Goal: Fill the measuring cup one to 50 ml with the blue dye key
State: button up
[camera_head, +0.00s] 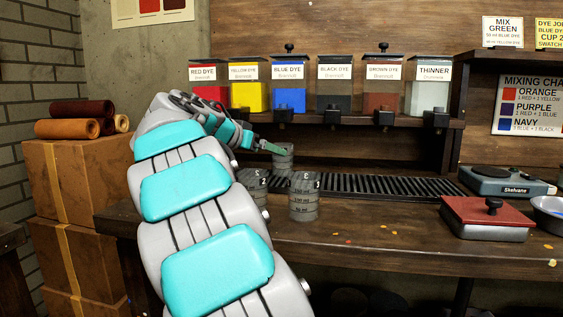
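The blue dye dispenser (289,99) stands on the shelf, with a dark tap or key (284,114) at its lower front. A grey measuring cup (284,164) stands below it at the drip grate; its number cannot be read. My gripper (272,148) is at that cup's upper left, with a green finger reaching towards its rim. Whether it touches the cup, or is open or shut, cannot be told. Two more grey cups stand nearer: one (257,184) partly behind my arm, and one marked 3 (304,201). The liquid levels are not visible.
Red (205,96), yellow (246,97), black (334,103), brown (381,104) and thinner (429,99) dispensers share the shelf. The black drip grate (390,188) runs right. A red-lidded box (486,217) and a scale (505,181) stand at right. The table's front middle is mostly clear.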

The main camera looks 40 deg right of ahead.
grip_shut()
dwell(0.9)
dwell(0.9)
